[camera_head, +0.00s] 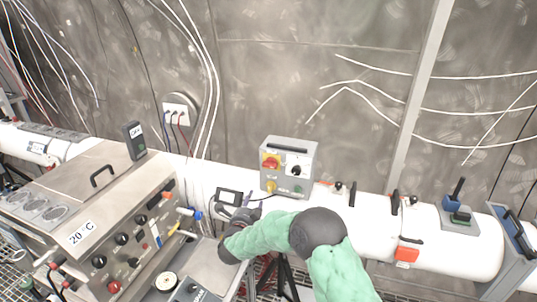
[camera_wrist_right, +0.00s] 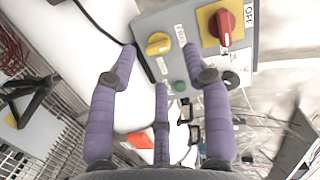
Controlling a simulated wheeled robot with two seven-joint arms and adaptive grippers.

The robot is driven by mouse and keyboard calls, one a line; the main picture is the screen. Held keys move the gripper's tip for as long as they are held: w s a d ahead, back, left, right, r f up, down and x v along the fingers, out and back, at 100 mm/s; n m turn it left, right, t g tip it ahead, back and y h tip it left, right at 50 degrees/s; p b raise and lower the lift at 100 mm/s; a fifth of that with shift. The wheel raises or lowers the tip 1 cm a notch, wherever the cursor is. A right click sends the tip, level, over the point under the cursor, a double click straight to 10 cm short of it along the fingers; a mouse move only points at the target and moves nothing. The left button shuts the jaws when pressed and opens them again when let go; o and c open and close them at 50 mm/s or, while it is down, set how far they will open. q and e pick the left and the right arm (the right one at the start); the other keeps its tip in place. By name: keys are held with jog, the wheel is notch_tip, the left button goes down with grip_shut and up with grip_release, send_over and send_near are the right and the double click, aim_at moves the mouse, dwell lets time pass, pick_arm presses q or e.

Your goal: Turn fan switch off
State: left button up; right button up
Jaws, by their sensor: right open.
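A grey control box (camera_head: 288,165) with a black handle stands on the white pipe in the head view. It carries a red rotary knob (camera_head: 270,163) on a yellow plate, a black knob (camera_head: 295,171), a yellow knob (camera_head: 270,186) and a green button (camera_head: 298,190). In the wrist view the red knob (camera_wrist_right: 224,28) lies beside an "OFF" label, right of the yellow knob (camera_wrist_right: 158,43). I cannot read which knob is marked fan. My right gripper (camera_wrist_right: 159,50) is open and empty, fingers spread before the box; it shows left of and below the box in the head view (camera_head: 243,213).
A control cabinet (camera_head: 105,215) marked 20 °C fills the left. The white pipe (camera_head: 370,215) runs across, with small valves and an orange tag (camera_head: 406,254) on the right. Cables hang on the wall.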

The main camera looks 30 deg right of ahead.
aim_at(270, 165)
notch_tip(270, 165, up, 7)
jog(key=d+m+h+p, duration=0.1)
jog(key=d+m+h, duration=0.1)
jog(key=m, duration=0.1)
pick_arm(q)
notch_tip(270, 165, up, 4)
jog(key=shift+f+p, duration=0.25)
jog(key=shift+p, duration=0.5)
pick_arm(e)
jog(key=s+d+x, duration=0.1)
jog(key=x, duration=0.9)
jog(key=shift+w+r+m+g+h, duration=0.2)
jog(key=shift+m+g+h, duration=0.1)
jog(key=shift+g, duration=0.1)
jog(key=shift+d, duration=0.1)
grip_shut()
